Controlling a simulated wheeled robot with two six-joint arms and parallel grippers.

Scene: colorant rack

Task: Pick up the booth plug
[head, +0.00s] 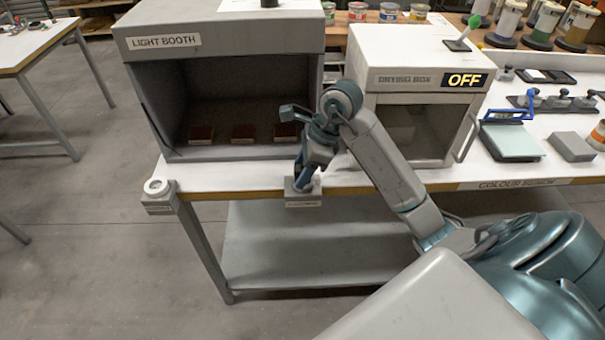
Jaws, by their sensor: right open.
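My right gripper (305,178) reaches down from the right at the bench's front edge. It is open, with its fingertips at a small grey labelled holder (303,200) fixed to that edge. I cannot make out the booth plug for certain; it may be hidden by the fingers at this holder. A second grey labelled block with a white ring (158,186) sits at the bench's front left corner. The grey light booth (222,37) stands behind, dark inside, with three reddish-brown blocks in a row on its floor. My left gripper is not in view.
The drying box (420,50), its sign reading OFF, stands right of the booth, close to my right arm. A blue-handled device (511,138) and a grey block (571,147) lie further right. A lower shelf (300,245) is bare.

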